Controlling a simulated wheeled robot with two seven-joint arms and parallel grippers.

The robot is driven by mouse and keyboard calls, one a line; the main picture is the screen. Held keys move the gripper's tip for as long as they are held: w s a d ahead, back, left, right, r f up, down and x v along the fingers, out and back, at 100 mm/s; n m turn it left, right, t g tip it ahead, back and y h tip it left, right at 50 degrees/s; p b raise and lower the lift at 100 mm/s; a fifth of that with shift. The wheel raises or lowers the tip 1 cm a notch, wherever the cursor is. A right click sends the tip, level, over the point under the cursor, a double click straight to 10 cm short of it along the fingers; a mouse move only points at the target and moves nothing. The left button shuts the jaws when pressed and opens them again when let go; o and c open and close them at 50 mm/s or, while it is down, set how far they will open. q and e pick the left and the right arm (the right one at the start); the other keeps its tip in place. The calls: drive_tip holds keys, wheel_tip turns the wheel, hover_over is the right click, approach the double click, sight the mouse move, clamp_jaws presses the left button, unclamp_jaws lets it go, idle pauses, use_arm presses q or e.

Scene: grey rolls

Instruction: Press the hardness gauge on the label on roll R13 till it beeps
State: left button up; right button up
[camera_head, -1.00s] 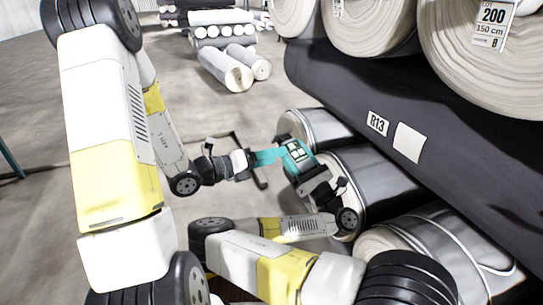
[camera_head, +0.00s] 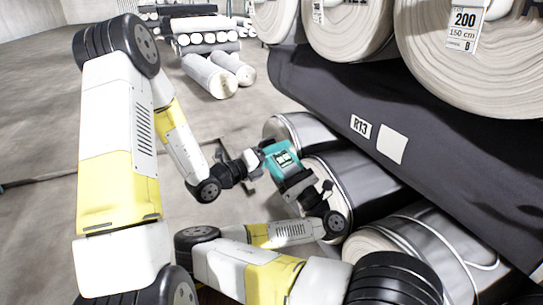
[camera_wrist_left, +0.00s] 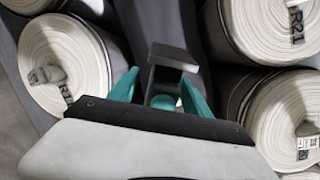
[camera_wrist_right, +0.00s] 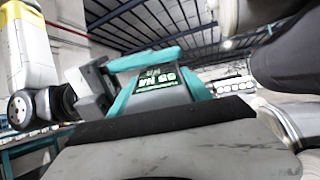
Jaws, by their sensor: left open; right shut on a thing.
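Roll R13 (camera_head: 330,95) is a long dark roll on the right, with an R13 tag (camera_head: 360,126) and a blank white label (camera_head: 392,144) on its side. The teal hardness gauge (camera_head: 281,158) is held by my right gripper (camera_head: 297,184), left of and apart from the label. Its lit display shows in the right wrist view (camera_wrist_right: 165,86), too skewed to read. My left gripper (camera_head: 252,161) is open, close beside the gauge; whether it touches cannot be told. Teal parts flank a grey block (camera_wrist_left: 172,58) in the left wrist view.
Pale rolls (camera_head: 468,60) lie above R13, one with a 200 / 150 cm tag. Wrapped grey rolls (camera_head: 362,180) lie below it, close to my right arm. More rolls (camera_head: 210,75) lie on the floor behind. Open floor (camera_head: 120,35) lies at the far left.

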use_arm(q)
clamp_jaws()
use_arm(e)
drive_tip(key=o, duration=1.5)
